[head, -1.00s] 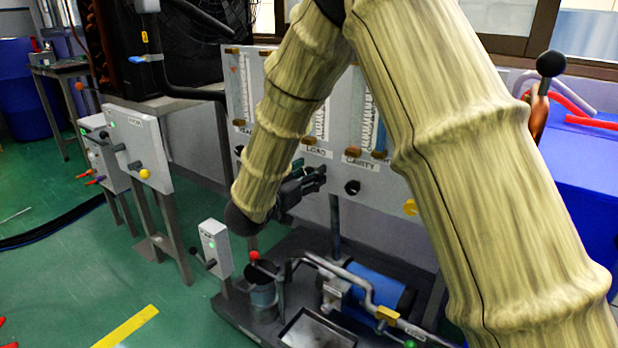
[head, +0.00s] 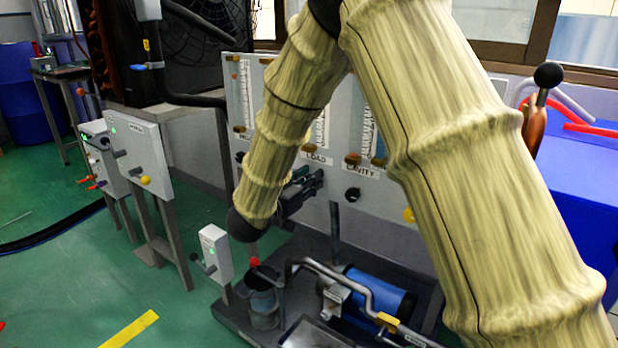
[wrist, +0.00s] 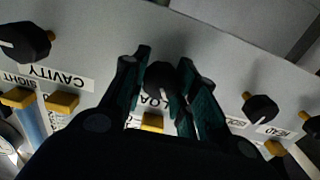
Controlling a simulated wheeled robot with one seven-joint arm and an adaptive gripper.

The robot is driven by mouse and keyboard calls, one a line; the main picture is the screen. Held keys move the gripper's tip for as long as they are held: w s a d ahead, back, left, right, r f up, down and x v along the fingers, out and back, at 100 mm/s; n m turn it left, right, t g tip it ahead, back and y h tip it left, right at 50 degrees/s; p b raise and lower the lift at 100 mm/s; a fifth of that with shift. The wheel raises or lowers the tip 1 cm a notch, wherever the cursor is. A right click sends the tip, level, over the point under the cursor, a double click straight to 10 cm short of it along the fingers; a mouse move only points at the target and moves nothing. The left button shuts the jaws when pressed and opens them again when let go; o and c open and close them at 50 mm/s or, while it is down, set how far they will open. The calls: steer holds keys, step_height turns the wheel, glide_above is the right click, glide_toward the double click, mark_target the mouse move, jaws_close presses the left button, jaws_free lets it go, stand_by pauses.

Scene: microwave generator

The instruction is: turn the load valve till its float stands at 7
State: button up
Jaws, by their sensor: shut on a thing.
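The load valve (wrist: 160,78) is a black round knob with a pale pointer mark on the grey-white panel. In the wrist view, which looks upside down, my gripper (wrist: 164,60) has its two green-lined fingers on either side of the knob, shut on it. In the head view my gripper (head: 306,188) is at the panel below the LOAD label (head: 318,158), and the knob is hidden behind it. The load gauge tube (head: 320,127) shows partly beside my arm. Its float cannot be made out.
Below the panel are a blue cylinder (head: 375,292), curved pipework and a red-tipped lever (head: 254,262). A small grey switch box (head: 216,252) stands left of them.

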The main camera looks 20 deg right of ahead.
steer(key=shift+r+n+p, duration=0.2)
steer(key=shift+n+p, duration=0.3)
steer(key=shift+p, duration=0.7)
steer(key=shift+f, duration=0.25)
steer(key=o, duration=1)
steer(key=v, duration=1.2)
